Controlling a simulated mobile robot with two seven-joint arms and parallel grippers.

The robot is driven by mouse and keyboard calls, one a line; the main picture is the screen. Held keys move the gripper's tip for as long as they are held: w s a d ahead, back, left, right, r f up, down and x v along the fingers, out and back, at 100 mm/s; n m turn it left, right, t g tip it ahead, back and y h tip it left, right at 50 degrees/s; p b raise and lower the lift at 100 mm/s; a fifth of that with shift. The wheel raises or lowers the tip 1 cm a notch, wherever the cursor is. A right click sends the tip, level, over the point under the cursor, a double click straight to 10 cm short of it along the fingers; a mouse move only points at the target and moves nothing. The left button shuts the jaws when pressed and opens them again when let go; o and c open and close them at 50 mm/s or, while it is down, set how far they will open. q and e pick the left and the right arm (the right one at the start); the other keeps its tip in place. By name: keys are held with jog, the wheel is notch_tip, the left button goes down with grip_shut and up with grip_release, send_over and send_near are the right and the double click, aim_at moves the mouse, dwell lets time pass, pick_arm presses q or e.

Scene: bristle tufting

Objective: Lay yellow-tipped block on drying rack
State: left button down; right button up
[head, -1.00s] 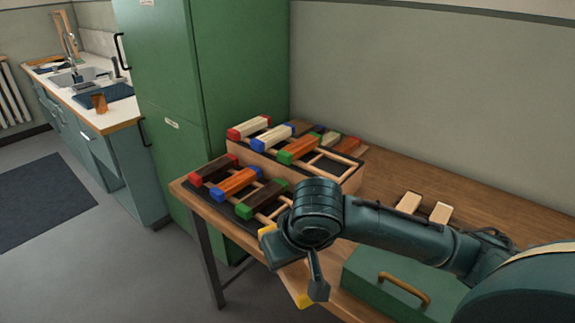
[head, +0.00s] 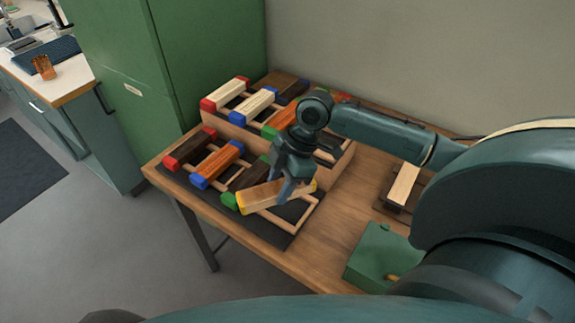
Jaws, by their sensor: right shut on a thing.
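The yellow-tipped block (head: 262,197) is pale wood with yellow ends. My right gripper (head: 285,191) is shut on it from above, over the near right part of the lower drying rack (head: 301,217). The block lies beside the green-tipped dark block (head: 245,178); I cannot tell whether it touches the rack's rails. The lower rack also holds a blue-tipped orange block (head: 217,165) and a red-tipped dark block (head: 190,149). My left gripper is not in view.
A raised rack behind holds a red-tipped block (head: 224,94), a blue-tipped block (head: 254,104) and others. A green box (head: 377,252) with a handle stands at the table's front right. A pale block (head: 403,185) lies further back. A green cabinet stands at left.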

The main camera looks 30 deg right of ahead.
jog(key=n, duration=0.1)
jog(key=d+n+g+p, duration=0.1)
jog(key=n, duration=0.1)
jog(key=w+d+n+g+p, duration=0.1)
jog(key=n, duration=0.1)
jog(key=shift+r, duration=0.15)
jog(key=shift+w+d+n, duration=0.15)
jog(key=shift+d+n, duration=0.25)
jog(key=shift+n, duration=0.4)
jog(key=shift+f+g+b, duration=0.3)
jog(key=shift+f+b, duration=0.1)
jog(key=shift+f, duration=0.25)
notch_tip(320, 180, down, 3)
jog(key=b, duration=0.3)
jog(key=shift+h, duration=0.3)
jog(key=shift+f+b, duration=0.35)
jog(key=shift+b, duration=0.1)
jog(key=shift+f, duration=0.75)
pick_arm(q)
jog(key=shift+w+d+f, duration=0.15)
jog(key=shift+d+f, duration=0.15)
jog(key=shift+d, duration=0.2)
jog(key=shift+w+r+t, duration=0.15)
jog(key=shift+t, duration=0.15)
